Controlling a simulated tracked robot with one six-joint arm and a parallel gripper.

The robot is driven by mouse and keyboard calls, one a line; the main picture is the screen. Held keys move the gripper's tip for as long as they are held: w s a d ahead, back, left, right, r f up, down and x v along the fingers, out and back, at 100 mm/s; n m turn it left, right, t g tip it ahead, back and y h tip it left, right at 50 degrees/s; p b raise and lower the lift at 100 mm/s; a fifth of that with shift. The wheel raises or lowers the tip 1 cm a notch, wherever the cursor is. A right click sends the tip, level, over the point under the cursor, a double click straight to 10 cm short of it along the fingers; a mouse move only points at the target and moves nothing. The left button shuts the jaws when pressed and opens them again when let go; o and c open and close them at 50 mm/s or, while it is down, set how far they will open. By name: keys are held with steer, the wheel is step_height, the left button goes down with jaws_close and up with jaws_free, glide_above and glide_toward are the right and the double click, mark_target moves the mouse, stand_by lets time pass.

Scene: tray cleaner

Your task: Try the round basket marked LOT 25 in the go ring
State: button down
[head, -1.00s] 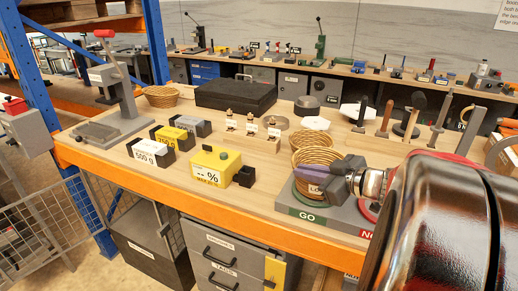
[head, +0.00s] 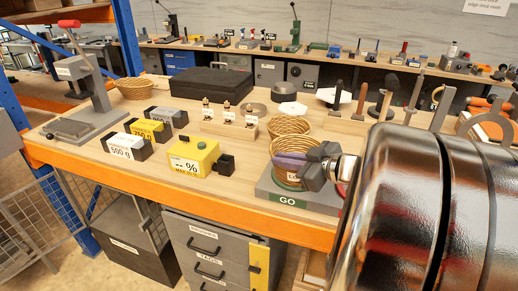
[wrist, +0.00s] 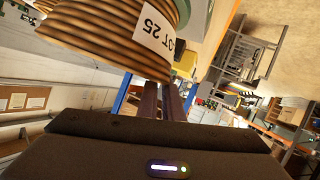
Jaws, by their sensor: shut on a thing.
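A woven round basket (head: 293,146) stands at the green go ring (head: 284,182) on the grey block marked GO (head: 268,190). In the wrist view the basket (wrist: 95,32) carries a white label reading LOT 25 (wrist: 157,30). My gripper (head: 300,160) is shut on the basket's near right side; its fingers also show in the wrist view (wrist: 160,100). Coils show at two heights in the head view, and I cannot tell if a second basket stands behind. Whether the basket's foot is seated inside the ring or just above it is hard to see.
A yellow box with a % display (head: 194,158) and several weights stand to the left. Another basket (head: 134,88) stands near the lever press (head: 88,85). Upright tools (head: 383,98) stand behind my arm, which hides the bench's right part.

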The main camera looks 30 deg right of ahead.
steer(key=c, duration=1.8)
jaws_free()
steer(key=shift+c, duration=0.2)
steer(key=v, duration=1.3)
steer(key=shift+s, duration=0.45)
steer(key=shift+d, duration=0.1)
